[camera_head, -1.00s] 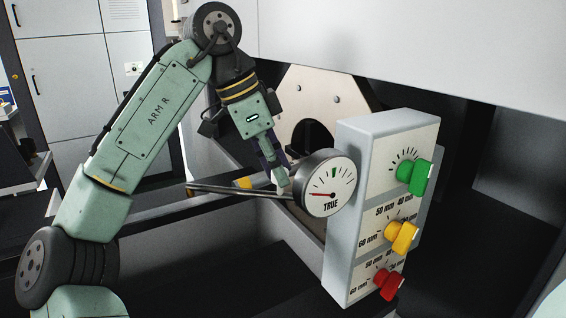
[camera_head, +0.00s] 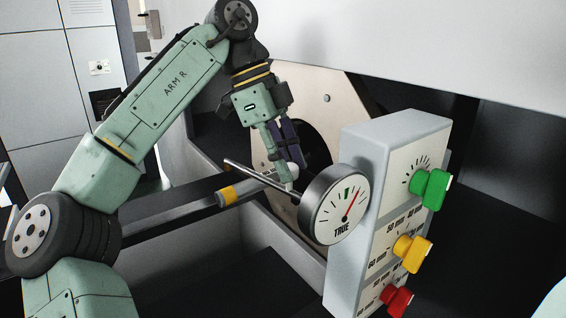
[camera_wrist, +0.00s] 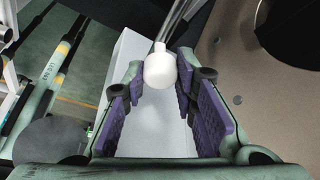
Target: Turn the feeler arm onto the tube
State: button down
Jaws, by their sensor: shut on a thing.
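The gauge (camera_head: 334,204) has a round white dial marked TRUE. Its red needle points up and to the right, just right of the green mark. The feeler arm (camera_head: 253,178), a thin metal rod, runs from behind the gauge up to the left. A white knob (camera_wrist: 160,68) sits at its gauge end; it also shows in the head view (camera_head: 292,172). My gripper (camera_head: 284,168) is shut on the knob, which lies between its purple pads in the wrist view.
A grey control box (camera_head: 350,200) stands right of the gauge, with a green knob (camera_head: 430,188), a yellow knob (camera_head: 412,253) and a red knob (camera_head: 396,300). A beige plate (camera_head: 315,95) with a dark opening stands behind my gripper.

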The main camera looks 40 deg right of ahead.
dwell(0.4)
jog(key=c, duration=1.3)
grip_release()
jog(key=shift+w+r, duration=0.1)
jog(key=shift+r, duration=0.1)
jog(key=w+a, duration=0.2)
jog(key=w, duration=0.1)
jog(key=w+a, duration=0.2)
jog(key=w, duration=0.2)
jog(key=w+a, duration=0.2)
jog(key=w, duration=0.1)
jog(key=shift+w+a+r, duration=0.2)
jog(key=shift+a+r, duration=0.05)
jog(key=shift+r, duration=0.1)
jog(key=shift+s, duration=0.1)
